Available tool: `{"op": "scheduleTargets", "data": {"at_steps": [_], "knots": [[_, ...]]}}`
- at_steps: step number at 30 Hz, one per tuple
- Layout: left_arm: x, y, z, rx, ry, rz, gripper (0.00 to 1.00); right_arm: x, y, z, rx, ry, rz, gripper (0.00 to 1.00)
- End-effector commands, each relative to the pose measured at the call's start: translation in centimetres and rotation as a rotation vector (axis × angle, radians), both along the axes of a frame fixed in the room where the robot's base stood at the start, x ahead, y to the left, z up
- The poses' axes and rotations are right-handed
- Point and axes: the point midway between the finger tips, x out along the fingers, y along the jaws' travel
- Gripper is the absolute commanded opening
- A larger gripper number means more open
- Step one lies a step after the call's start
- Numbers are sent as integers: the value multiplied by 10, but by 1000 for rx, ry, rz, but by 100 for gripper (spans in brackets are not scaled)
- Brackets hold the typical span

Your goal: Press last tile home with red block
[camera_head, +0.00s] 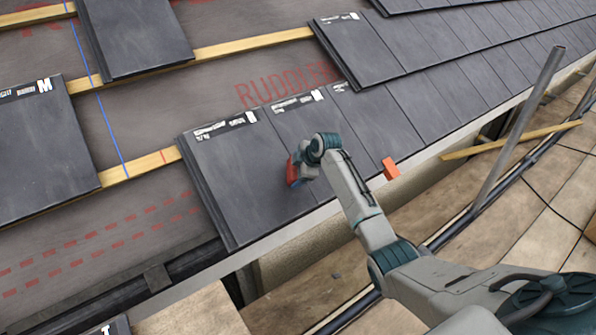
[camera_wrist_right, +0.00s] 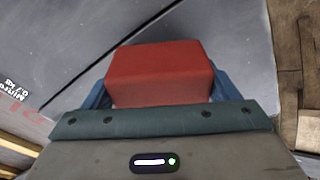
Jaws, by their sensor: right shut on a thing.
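My right gripper (camera_head: 294,172) is shut on the red block (camera_wrist_right: 155,72), which fills the space between its blue fingers in the right wrist view. In the head view the red block (camera_head: 292,172) shows partly beside the gripper, over the dark grey tiles near the lower roof edge. The end tile (camera_head: 225,170) of the laid row lies at the left, with a white label along its top. The tile beside it (camera_head: 290,125) is partly hidden by my arm. I cannot tell whether the block touches a tile. My left gripper is not in view.
An orange block-like piece (camera_head: 390,168) shows right of my right arm, near the eave. Wooden battens (camera_head: 250,45) cross the underlay. Loose tiles (camera_head: 45,150) lie at left. A grey pole (camera_head: 520,125) and scaffold boards (camera_head: 530,210) are at right.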

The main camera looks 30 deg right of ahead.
Motion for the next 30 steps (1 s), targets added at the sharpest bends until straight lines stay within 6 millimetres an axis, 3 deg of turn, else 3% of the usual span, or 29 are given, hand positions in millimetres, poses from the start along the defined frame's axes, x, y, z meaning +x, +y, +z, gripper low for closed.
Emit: {"op": "scheduleTargets", "data": {"at_steps": [15, 30], "knots": [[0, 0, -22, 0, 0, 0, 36, 14, 2, -24, 1, -2, 1, 41], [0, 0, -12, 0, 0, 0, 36, 11, 1, -15, 0, -1, 1, 41]]}}
